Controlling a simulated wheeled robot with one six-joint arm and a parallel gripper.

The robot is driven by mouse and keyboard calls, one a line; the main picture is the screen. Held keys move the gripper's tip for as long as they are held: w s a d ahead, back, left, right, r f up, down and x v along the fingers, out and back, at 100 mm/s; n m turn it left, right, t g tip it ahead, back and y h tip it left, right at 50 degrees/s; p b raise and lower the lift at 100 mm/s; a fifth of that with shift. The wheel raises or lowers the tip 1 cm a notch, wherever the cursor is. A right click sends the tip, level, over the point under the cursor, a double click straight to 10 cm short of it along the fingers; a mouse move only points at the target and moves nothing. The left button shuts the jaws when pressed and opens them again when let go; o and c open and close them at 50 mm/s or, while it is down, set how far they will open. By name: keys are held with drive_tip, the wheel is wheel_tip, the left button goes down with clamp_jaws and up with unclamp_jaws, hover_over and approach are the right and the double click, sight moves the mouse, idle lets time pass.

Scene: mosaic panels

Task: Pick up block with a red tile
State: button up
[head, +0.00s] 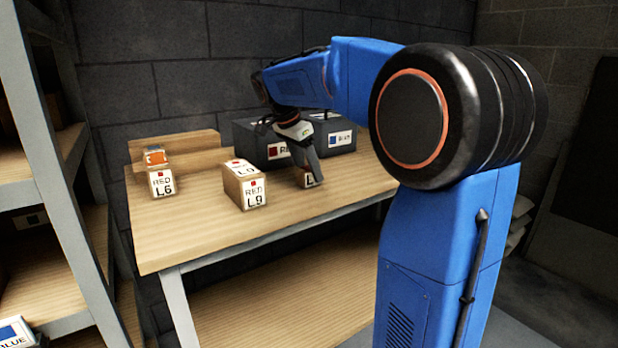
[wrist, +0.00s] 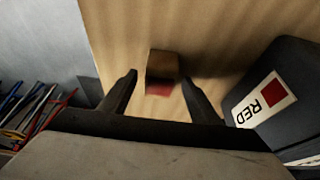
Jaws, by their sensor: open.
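A small wooden block (wrist: 162,66) with a red patch lies on the table between the fingers in the wrist view, slightly blurred. In the head view this block (head: 306,181) is partly hidden behind a finger; only part of its label shows. My gripper (head: 314,166) is over it, pointing down and open. In the wrist view the open fingers (wrist: 158,78) are on either side of the block, with gaps. A larger block marked RED L9 (head: 246,188) and a block marked RED L6 (head: 162,184), both with red tiles, stand to the left.
A dark bin labelled RED (head: 248,139) and a dark bin labelled BLUE (head: 341,138) stand at the back of the wooden table (head: 200,235). An orange-tiled block (head: 155,157) sits behind L6. A shelf rack (head: 45,140) is at left. The table's front left is clear.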

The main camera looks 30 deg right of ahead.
drive_tip(key=shift+d+f, duration=0.2)
drive_tip(key=shift+f, duration=0.35)
drive_tip(key=c, duration=1.2)
drive_tip(key=shift+o, duration=0.2)
